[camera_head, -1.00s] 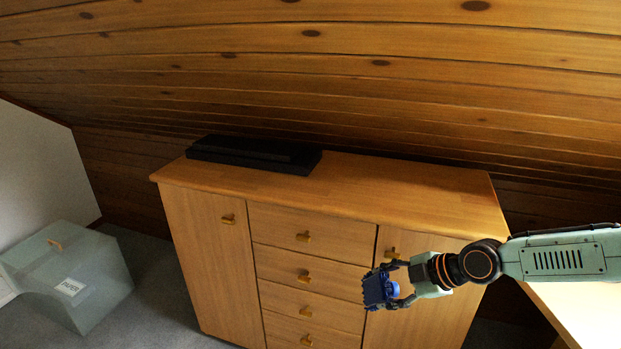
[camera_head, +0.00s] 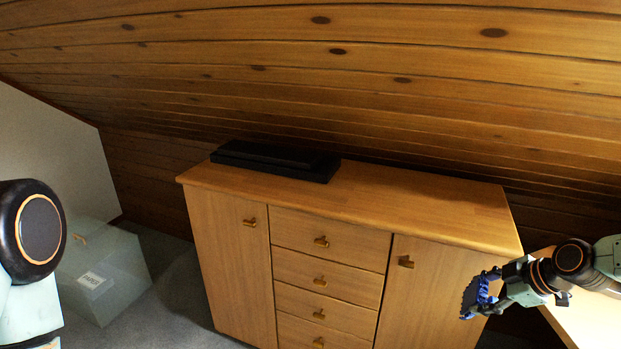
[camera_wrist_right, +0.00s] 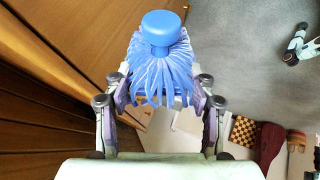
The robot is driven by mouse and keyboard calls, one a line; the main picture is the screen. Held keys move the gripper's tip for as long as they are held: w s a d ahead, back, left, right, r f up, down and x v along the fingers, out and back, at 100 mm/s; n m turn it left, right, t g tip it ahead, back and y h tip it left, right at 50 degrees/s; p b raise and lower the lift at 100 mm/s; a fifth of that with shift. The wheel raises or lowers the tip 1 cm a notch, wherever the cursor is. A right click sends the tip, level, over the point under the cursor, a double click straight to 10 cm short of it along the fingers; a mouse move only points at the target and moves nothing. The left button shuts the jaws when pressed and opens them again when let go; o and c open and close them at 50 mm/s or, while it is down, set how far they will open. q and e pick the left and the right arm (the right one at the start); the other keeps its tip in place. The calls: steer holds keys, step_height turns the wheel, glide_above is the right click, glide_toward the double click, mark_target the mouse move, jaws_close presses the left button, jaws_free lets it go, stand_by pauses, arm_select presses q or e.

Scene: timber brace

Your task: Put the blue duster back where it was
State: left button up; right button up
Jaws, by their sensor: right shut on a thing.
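The blue duster (camera_wrist_right: 160,62) fills the top middle of the right wrist view, with a round blue knob and a skirt of blue strands. My right gripper (camera_wrist_right: 160,98) is shut on it, one finger at each side. In the head view the right gripper (camera_head: 484,294) is at the lower right, in front of the cabinet's right door, with the duster showing as a small dark blue shape (camera_head: 484,290). My left arm shows only as a link at the left edge; the left gripper is out of view.
A wooden cabinet (camera_head: 440,204) with doors and drawers stands in the middle; a black flat box (camera_head: 275,160) lies on its top, otherwise bare. A translucent bin (camera_head: 118,270) with a label stands on the left floor. A light tabletop (camera_head: 590,325) is at lower right. The sloped timber ceiling is low behind.

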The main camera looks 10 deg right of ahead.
steer(key=shift+m+g+h, duration=0.3)
steer(key=shift+m+g, duration=0.1)
steer(key=shift+m, duration=0.4)
steer(key=w+d+r, duration=0.1)
steer(key=w+d+r+p, duration=0.1)
steer(key=w+r, duration=0.1)
steer(key=shift+w, duration=0.1)
steer(key=shift+w+a+r+m+p, duration=0.2)
steer(key=shift+w+r, duration=0.25)
steer(key=shift+w, duration=0.05)
steer(key=shift+w+a+r+m+p, duration=0.15)
steer(key=shift+w+r+m+p, duration=0.05)
steer(key=shift+w+r, duration=0.25)
arm_select(q)
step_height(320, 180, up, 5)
steer(key=p, duration=0.2)
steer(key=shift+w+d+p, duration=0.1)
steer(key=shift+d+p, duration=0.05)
steer(key=shift+p, duration=0.2)
arm_select(e)
steer(key=w+a+r+m+g, duration=0.2)
steer(key=w+a+r, duration=0.6)
steer(key=w+a, duration=0.2)
steer(key=shift+w+a+r+m, duration=0.2)
steer(key=shift+a+r+m, duration=0.1)
steer(key=shift+a, duration=0.9)
